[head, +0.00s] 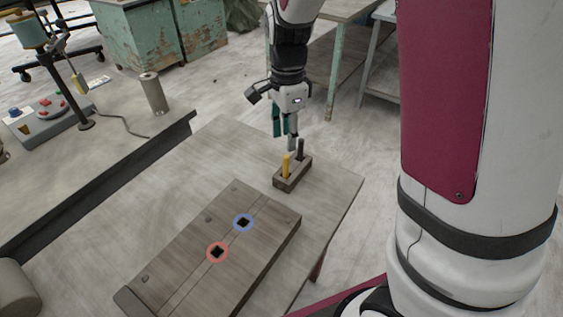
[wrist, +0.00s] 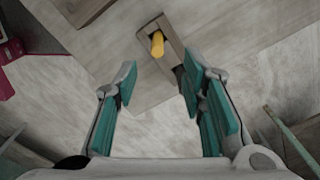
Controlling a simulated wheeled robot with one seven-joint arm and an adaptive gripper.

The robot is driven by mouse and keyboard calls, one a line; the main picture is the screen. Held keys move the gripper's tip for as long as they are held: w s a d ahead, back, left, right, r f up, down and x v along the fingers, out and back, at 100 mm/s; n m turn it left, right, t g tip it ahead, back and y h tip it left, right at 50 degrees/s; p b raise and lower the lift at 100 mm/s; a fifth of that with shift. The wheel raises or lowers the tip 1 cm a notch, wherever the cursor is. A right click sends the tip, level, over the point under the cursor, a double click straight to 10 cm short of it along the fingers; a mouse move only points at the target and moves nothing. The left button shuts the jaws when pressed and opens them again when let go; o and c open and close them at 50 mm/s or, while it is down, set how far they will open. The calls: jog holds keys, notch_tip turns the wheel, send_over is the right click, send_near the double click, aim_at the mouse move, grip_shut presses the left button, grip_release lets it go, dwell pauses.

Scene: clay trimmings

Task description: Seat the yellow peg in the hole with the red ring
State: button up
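The yellow peg (head: 286,165) stands upright in a small wooden block (head: 290,184) on the table, beside a dark grey peg (head: 301,150). The yellow peg also shows in the wrist view (wrist: 157,44), ahead of the fingertips and apart from them. My gripper (head: 285,132) is above the block, pointing down. Its teal-padded fingers (wrist: 158,82) are spread and hold nothing. The red ring (head: 209,258) surrounds a dark square hole (head: 217,252) in a wooden board (head: 258,255). This hole is empty.
A blue ring (head: 235,226) surrounds another empty hole in the board. The table (head: 335,190) is bare around the block. A workbench (head: 100,165) at left carries a control box (head: 45,118) and a cylinder (head: 153,93). Green cabinets stand behind.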

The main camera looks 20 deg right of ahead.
aim_at(286, 166)
notch_tip(286, 166, down, 5)
jog(key=shift+f+b, duration=0.15)
jog(key=shift+b, duration=0.2)
jog(key=shift+s+a+f+b, duration=0.15)
jog(key=shift+f+b, duration=0.35)
jog(key=shift+f, duration=2.2)
grip_shut()
